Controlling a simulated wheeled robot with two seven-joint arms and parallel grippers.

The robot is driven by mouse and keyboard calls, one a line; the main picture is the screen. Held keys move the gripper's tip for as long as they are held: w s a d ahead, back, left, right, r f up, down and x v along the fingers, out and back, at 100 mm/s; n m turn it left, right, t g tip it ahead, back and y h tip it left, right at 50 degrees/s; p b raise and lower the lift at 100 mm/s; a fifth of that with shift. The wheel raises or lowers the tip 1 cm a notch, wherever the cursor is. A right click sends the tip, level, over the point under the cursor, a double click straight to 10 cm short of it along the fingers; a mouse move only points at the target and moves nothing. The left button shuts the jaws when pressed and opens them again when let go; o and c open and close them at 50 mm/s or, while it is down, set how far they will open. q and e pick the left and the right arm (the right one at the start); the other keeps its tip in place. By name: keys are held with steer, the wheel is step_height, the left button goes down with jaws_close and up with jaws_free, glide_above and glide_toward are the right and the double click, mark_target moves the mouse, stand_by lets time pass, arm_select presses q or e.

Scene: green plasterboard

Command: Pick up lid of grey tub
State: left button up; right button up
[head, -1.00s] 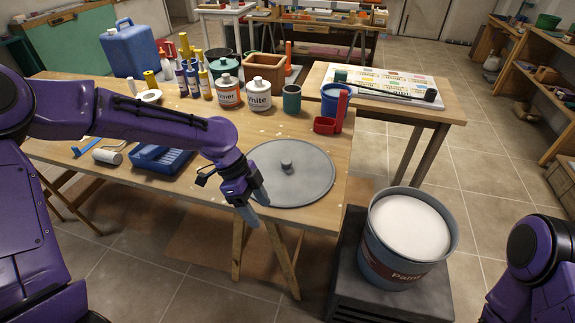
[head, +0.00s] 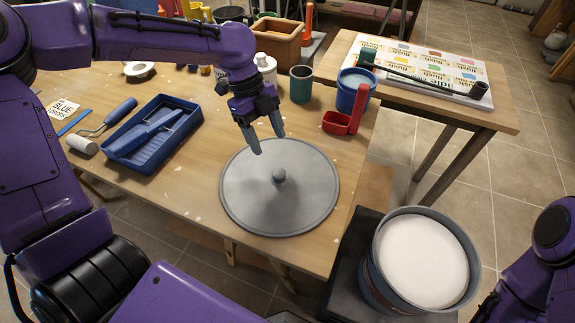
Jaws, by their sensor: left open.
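The grey round lid (head: 255,205) lies flat on the wooden table near its front right corner, with a small knob (head: 279,176) at its middle. The grey tub (head: 376,278) stands uncovered on a dark stand to the right of the table, full of white paint. My left gripper (head: 268,143) is open and empty, pointing down over the back part of the lid, behind the knob. It appears to be above the lid, apart from the knob. Of my right arm only a purple part shows at the lower right; its gripper is out of view.
A blue paint tray (head: 150,155) and a roller (head: 84,143) lie on the table to the left. A green can (head: 301,85), a blue bucket (head: 354,92) and a red scoop (head: 342,122) stand behind the lid. A second table (head: 500,118) with a colour chart is at the back right.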

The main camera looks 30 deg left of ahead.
mark_target(278, 172)
arm_select(q)
steer(key=x, duration=0.9)
steer(key=shift+s+f+p, duration=0.35)
steer(key=shift+s, duration=0.1)
steer(key=c, duration=1.2)
steer(key=shift+r, duration=0.1)
